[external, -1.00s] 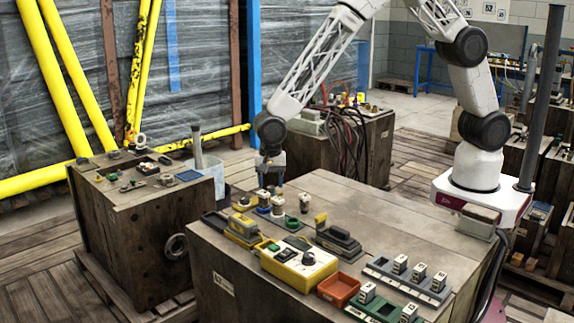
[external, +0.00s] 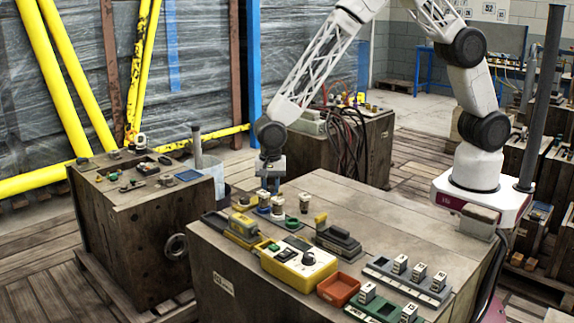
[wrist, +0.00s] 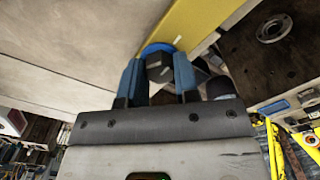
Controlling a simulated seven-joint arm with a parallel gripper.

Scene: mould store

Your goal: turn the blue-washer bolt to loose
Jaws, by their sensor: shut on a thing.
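The blue-washer bolt has a dark hexagonal head (wrist: 158,69) in the wrist view, with part of its blue washer (wrist: 155,48) showing behind it. My gripper (wrist: 157,61) has its two blue fingers on either side of the head, closed on it. In the external view my gripper (external: 268,187) points down over the bolt row on the near crate. The blue washer (external: 263,211) shows there under a pale bolt body. Any mark showing the bolt's turn is too small to read.
A yellow control box (external: 298,265), a red tray (external: 338,289) and grey blocks lie nearer. The crate top (external: 350,200) behind is clear.

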